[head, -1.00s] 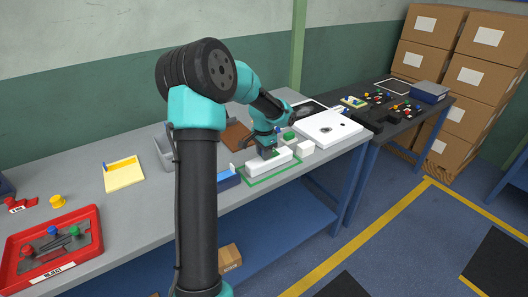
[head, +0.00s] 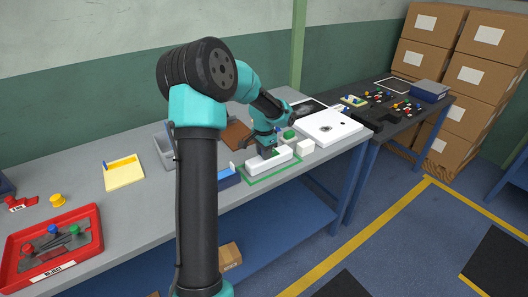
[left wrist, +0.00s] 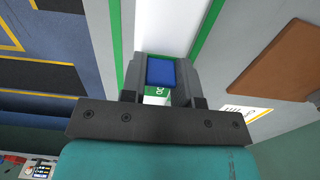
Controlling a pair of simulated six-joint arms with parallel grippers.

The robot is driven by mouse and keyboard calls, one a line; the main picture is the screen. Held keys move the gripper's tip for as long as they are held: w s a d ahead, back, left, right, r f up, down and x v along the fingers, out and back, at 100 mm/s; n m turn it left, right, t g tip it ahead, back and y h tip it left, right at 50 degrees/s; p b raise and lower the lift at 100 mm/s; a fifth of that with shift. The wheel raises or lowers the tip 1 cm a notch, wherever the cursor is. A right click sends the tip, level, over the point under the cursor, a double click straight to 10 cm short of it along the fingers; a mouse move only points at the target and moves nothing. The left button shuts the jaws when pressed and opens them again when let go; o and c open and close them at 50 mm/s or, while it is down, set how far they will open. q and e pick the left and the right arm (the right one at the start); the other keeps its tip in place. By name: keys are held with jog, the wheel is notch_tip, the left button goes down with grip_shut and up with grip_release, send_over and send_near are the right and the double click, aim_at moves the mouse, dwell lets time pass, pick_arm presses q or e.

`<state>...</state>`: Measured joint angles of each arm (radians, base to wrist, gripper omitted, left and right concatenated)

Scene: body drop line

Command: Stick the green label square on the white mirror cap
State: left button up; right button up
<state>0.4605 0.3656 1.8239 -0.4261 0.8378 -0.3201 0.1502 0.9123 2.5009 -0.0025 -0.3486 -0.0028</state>
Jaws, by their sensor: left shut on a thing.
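The white mirror cap appears to be the long white block (head: 282,159) inside a green outline on the bench. In the left wrist view its white surface (left wrist: 168,25) runs away from the fingers. My left gripper (head: 266,150) is over the block. It is shut on a small piece with a blue face (left wrist: 160,72) and a green and white lettered part (left wrist: 157,93), which looks like the green label. The fingers hide part of it, and I cannot tell whether it touches the cap. My right gripper is not in view.
A white panel (head: 340,126) lies to the right. A red tray (head: 88,220) and yellow pad (head: 124,174) are farther left.

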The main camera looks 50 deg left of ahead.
pick_arm(q)
jog(key=o, duration=1)
jog(key=shift+f, duration=0.1)
jog(key=shift+c, duration=0.2)
jog(key=shift+r, duration=3.55)
